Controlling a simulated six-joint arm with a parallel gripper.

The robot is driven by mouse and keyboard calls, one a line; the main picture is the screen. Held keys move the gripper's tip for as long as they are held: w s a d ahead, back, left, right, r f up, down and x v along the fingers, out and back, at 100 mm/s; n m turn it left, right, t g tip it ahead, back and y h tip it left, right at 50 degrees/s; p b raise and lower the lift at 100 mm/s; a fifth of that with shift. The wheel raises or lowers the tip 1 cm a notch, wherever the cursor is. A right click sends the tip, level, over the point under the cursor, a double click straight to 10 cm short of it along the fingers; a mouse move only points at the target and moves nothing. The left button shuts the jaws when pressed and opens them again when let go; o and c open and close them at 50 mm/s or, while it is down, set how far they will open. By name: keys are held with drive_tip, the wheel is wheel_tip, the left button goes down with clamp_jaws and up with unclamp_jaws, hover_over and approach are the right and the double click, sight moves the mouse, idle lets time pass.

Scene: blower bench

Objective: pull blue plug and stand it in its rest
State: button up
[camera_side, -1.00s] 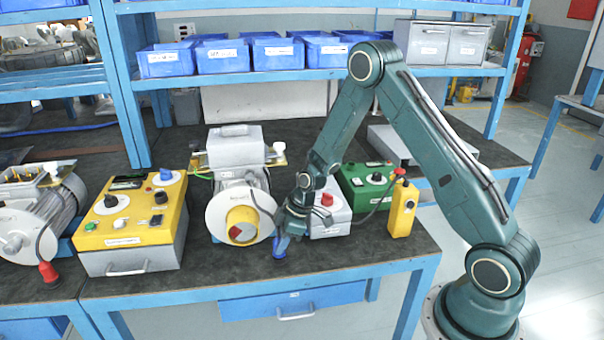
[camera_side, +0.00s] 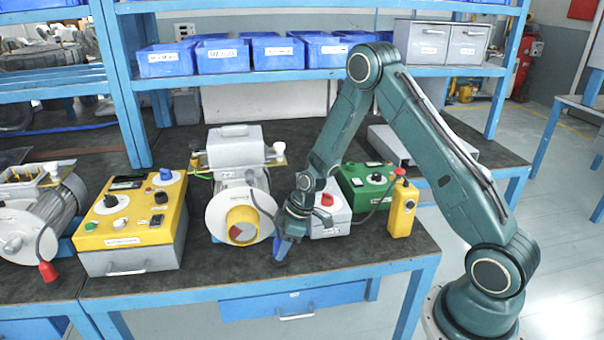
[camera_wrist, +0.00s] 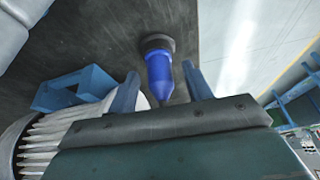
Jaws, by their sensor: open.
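The blue plug (camera_wrist: 159,75) stands between my two fingers in the wrist view, its tapered end towards me. Its far end meets a dark round piece (camera_wrist: 157,43) at the bench top; I cannot tell whether this is its rest or part of the plug. My gripper (camera_wrist: 163,92) is open, with a finger on each side of the plug and a visible gap at the right finger. In the side view my gripper (camera_side: 283,245) is low over the bench's front, right of the motor's round plate, and largely hides the plug (camera_side: 279,249).
The motor (camera_side: 228,185) with its yellow hub stands just left. A grey box with a red knob (camera_side: 330,212), a green box (camera_side: 368,184) and a yellow pendant (camera_side: 403,210) stand to the right. A yellow control box (camera_side: 132,225) stands farther left. The bench's front edge is close.

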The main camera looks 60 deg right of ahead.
drive_tip(key=shift+r, duration=0.1)
drive_tip(key=v, duration=1.3)
drive_tip(key=shift+r, duration=0.35)
idle(0.3)
drive_tip(key=s+a+r+m+h, duration=0.1)
drive_tip(key=s+a+r+m, duration=0.15)
drive_tip(key=s+r, duration=0.35)
drive_tip(key=s+a+r+m+h, duration=0.1)
drive_tip(key=s+a+r, duration=0.35)
drive_tip(key=r, duration=0.45)
drive_tip(key=s+r+m+t, duration=0.1)
drive_tip(key=s+r+m, duration=0.1)
drive_tip(key=s, duration=0.5)
drive_tip(key=s+a+r+m+t+h, duration=0.1)
drive_tip(key=s+r+m, duration=0.1)
drive_tip(key=s, duration=0.5)
drive_tip(key=shift+r+m, duration=0.1)
drive_tip(key=shift+m, duration=0.15)
